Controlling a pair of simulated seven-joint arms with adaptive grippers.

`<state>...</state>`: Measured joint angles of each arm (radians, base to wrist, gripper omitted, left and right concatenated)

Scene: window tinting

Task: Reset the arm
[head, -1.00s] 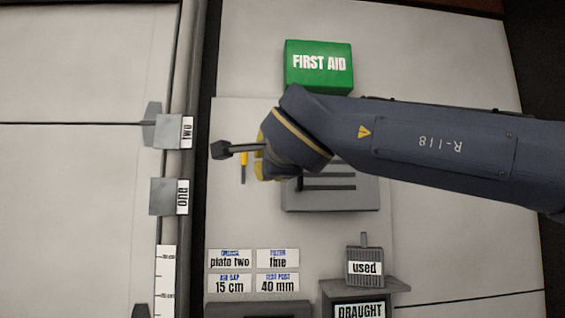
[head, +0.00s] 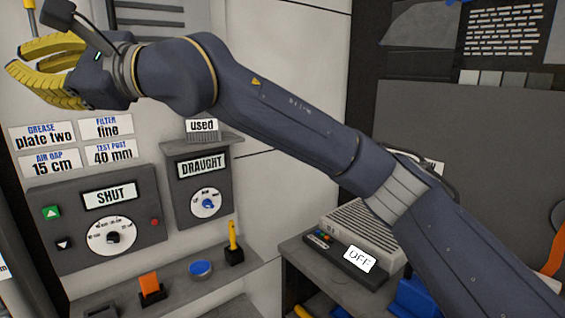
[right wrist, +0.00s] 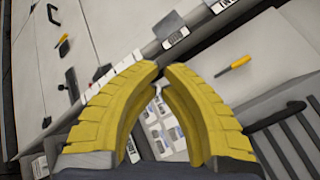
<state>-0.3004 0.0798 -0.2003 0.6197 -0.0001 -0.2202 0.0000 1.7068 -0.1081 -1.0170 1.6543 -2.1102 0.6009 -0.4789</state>
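My right arm crosses the head view from the lower right to the upper left. Its yellow-fingered gripper (head: 15,59) is at the upper left, in front of the grey wall panel and above the label cards. In the right wrist view the two fingers curve towards each other, and a narrow gap shows between their tips (right wrist: 162,70). Nothing is held between them. My left gripper is in neither current view.
A panel reading SHUT (head: 110,197) and a DRAUGHT panel (head: 203,168) are below the arm. A grey box marked "used" (head: 202,132) sits on the DRAUGHT panel. A vented unit with an OFF display (head: 360,260) is under the forearm. A yellow-handled tool (right wrist: 236,66) shows in the right wrist view.

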